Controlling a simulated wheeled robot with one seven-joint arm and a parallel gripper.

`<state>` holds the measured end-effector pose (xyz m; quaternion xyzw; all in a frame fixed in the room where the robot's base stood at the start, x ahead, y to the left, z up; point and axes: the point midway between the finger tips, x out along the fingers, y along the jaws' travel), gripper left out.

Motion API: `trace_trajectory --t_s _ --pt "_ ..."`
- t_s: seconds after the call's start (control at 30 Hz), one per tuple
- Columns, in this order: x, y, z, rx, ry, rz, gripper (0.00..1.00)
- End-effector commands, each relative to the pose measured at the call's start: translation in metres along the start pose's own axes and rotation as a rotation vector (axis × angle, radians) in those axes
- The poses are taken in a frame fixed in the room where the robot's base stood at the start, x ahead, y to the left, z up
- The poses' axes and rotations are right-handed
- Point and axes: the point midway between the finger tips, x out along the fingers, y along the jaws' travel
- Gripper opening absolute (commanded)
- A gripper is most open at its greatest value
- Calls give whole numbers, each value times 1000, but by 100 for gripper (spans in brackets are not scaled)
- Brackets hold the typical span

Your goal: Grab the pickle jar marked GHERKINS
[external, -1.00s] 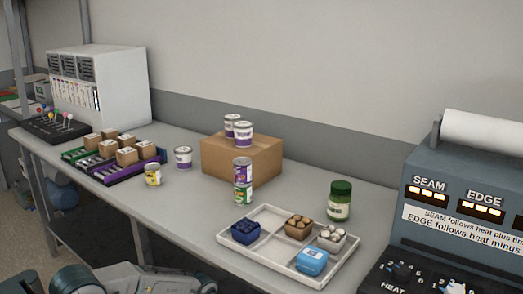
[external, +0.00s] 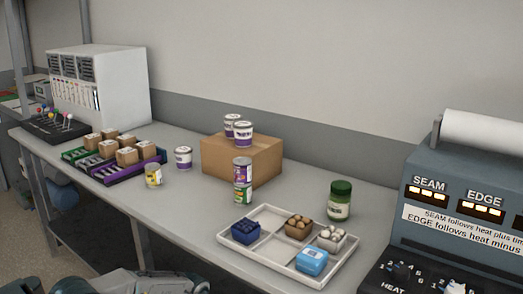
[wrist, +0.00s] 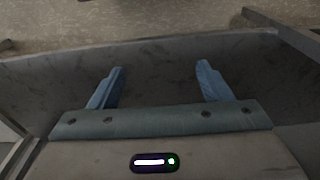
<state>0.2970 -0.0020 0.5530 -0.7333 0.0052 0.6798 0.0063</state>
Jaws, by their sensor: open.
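A jar with a green lid and a pale label (external: 339,200) stands upright on the table behind the white tray, left of the grey machine. Its label is too small to read. It is the only green-lidded jar in view. My gripper (wrist: 160,85) shows in the wrist view with its two blue fingers spread wide and nothing between them. That view shows dark grey surfaces and a strip of speckled floor, and no jar. In the external view only part of my arm shows at the bottom left, well away from the jar.
The white divided tray (external: 268,264) holds small containers in front of the jar. Stacked cans (external: 243,180) stand before a cardboard box (external: 222,158) with more cans on top. The grey SEAM/EDGE machine (external: 470,240) borders the right. Table around the jar is clear.

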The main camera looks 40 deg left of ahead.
Motion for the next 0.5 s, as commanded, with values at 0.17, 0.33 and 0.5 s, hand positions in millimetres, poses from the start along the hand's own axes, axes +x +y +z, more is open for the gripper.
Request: trace_trajectory --t_s 0.17,0.33,0.5 --pt "0 0 0 0 0 0 86" --pt "0 0 0 0 0 0 86" --pt "-2 10 -1 52 -42 -37 86"
